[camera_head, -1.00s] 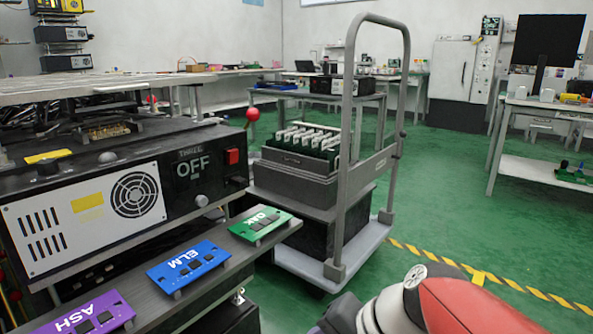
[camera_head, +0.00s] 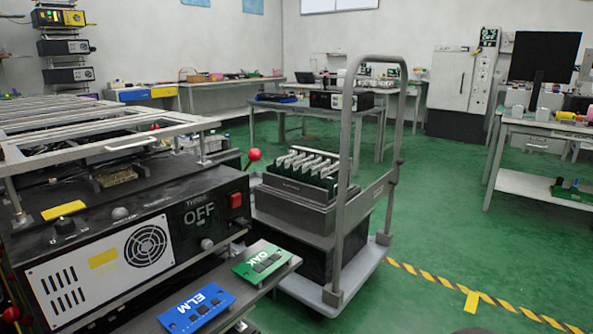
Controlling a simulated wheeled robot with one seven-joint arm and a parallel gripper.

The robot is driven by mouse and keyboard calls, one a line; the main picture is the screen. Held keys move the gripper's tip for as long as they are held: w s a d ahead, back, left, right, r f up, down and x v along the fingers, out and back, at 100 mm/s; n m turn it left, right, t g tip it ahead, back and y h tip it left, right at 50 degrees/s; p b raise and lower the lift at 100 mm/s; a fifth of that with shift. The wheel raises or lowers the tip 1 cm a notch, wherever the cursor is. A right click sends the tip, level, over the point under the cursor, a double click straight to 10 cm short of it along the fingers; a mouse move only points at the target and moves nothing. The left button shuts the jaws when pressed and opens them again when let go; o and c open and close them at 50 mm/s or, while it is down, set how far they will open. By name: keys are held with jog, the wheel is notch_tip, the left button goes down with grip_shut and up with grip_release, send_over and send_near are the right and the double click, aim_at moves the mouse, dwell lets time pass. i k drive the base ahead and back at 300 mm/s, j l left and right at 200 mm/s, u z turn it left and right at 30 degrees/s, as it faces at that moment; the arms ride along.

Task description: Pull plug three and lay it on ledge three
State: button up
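A black unit (camera_head: 120,250) marked THREE stands at the left, with a display reading OFF (camera_head: 199,214), a red switch (camera_head: 236,200) and a round vent. A dark ledge (camera_head: 225,268) runs along its front. A green plate marked OAK (camera_head: 262,260) and a blue plate marked ELM (camera_head: 197,306) are on that ledge. I cannot pick out plug three for certain.
A grey trolley (camera_head: 345,180) with a tall handle carries a crate (camera_head: 292,205) of green boards right of the unit. A red ball knob (camera_head: 254,154) stands between them. A metal frame (camera_head: 100,150) sits over the unit. Green floor (camera_head: 440,220) is open at the right.

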aim_at(242, 224)
jog(key=u, duration=1.6)
jog(key=i, duration=0.4)
